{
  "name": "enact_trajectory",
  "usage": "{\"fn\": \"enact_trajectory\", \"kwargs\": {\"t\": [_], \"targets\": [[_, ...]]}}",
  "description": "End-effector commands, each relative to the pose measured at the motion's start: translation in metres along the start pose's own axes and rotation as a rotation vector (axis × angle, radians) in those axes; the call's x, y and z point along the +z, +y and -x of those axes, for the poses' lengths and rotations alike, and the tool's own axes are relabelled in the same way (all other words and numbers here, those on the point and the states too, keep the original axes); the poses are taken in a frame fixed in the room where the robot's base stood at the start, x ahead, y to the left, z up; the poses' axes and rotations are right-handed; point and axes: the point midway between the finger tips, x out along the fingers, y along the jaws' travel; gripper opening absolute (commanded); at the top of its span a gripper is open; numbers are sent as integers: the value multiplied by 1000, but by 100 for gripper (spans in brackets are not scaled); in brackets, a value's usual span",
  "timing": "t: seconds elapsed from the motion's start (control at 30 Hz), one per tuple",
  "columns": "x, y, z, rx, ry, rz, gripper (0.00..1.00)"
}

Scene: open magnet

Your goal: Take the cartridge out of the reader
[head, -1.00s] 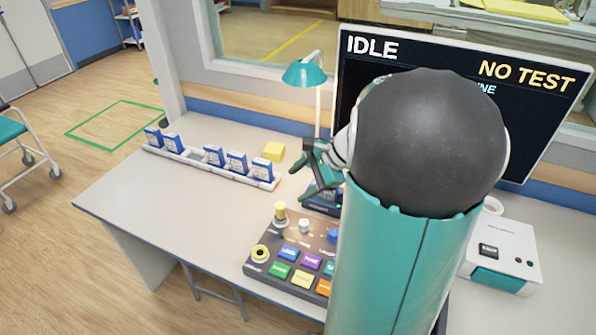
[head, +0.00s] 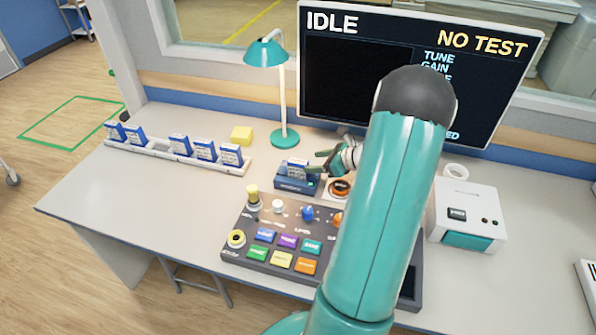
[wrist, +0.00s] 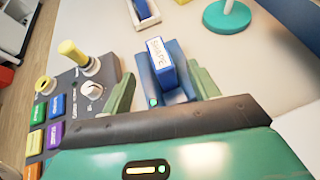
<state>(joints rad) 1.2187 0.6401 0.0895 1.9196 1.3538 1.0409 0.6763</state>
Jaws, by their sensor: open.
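The cartridge (head: 297,167), blue with a white label, stands upright in the dark blue reader (head: 292,184) behind the button panel. In the wrist view the cartridge (wrist: 160,62) shows a label reading "SHAPE", and the reader (wrist: 180,97) has a lit green light. My gripper (head: 328,163) is just right of the cartridge in the head view. In the wrist view my gripper (wrist: 162,88) is open, its two green fingers spread to either side of the cartridge and reader with nothing held. Whether a finger touches the reader I cannot tell.
A white rack (head: 160,152) holds several similar cartridges at the left. The button panel (head: 275,235) lies in front of the reader. A teal lamp (head: 283,138), a yellow block (head: 241,135) and a monitor (head: 345,80) stand behind. A white box (head: 468,212) is at right.

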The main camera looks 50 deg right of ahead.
Motion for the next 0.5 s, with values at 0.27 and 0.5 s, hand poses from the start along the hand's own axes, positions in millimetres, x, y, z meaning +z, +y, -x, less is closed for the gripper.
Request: {"fn": "enact_trajectory", "kwargs": {"t": [0.27, 0.5], "targets": [[-1, 0, -21, 1, 1, -1, 60], [-1, 0, -57, 2, 0, 1, 60]]}}
